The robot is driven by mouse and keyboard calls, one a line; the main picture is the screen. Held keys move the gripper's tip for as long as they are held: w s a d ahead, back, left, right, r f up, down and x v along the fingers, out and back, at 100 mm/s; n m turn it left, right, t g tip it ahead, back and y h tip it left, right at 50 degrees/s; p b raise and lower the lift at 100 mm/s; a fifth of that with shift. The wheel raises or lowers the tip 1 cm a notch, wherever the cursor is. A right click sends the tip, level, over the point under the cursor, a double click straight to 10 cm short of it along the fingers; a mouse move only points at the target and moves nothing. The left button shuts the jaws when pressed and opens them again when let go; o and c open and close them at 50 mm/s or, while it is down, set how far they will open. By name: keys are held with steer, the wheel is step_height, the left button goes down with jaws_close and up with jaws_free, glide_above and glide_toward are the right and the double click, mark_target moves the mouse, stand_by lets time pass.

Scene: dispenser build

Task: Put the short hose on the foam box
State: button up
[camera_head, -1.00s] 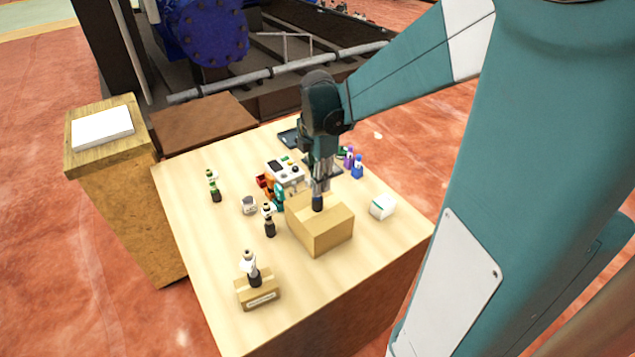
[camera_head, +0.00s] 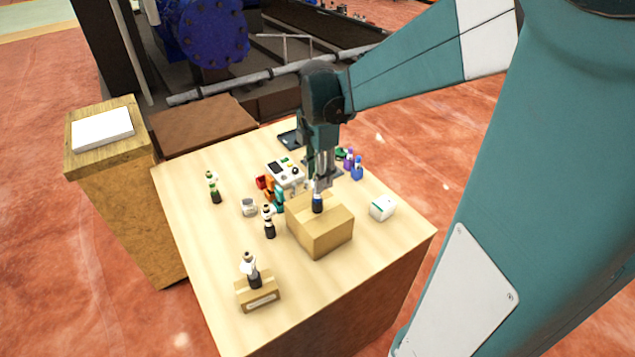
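A flat white block (camera_head: 102,128), which may be the foam box, lies on the wooden cabinet at the left. I cannot make out the short hose for certain. A small green item (camera_head: 342,153) lies behind my gripper, too small to identify. My gripper (camera_head: 319,186) points down over the open-looking cardboard box (camera_head: 320,236) on the table. A dark bottle with a blue band (camera_head: 317,203) is directly below the fingertips, at the box top. I cannot tell whether the fingers touch it or how far apart they are.
Several small bottles stand about the table (camera_head: 205,270), one at a small carton (camera_head: 259,294) in front. A white box (camera_head: 382,208) sits right of the cardboard box. A white device (camera_head: 285,172) and red, orange and teal items crowd the middle. The left front table is clear.

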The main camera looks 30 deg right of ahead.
steer(key=shift+r, duration=4.6)
steer(key=shift+s+a+m, duration=0.3)
steer(key=shift+a+m, duration=0.1)
steer(key=shift+a, duration=0.15)
steer(key=s+a+f+m+t, duration=0.2)
steer(key=s+a+m+t, duration=0.5)
steer(key=s+a+m, duration=0.6)
steer(key=a+m, duration=0.4)
steer(key=shift+s+a+f, duration=0.25)
steer(key=shift+s, duration=0.05)
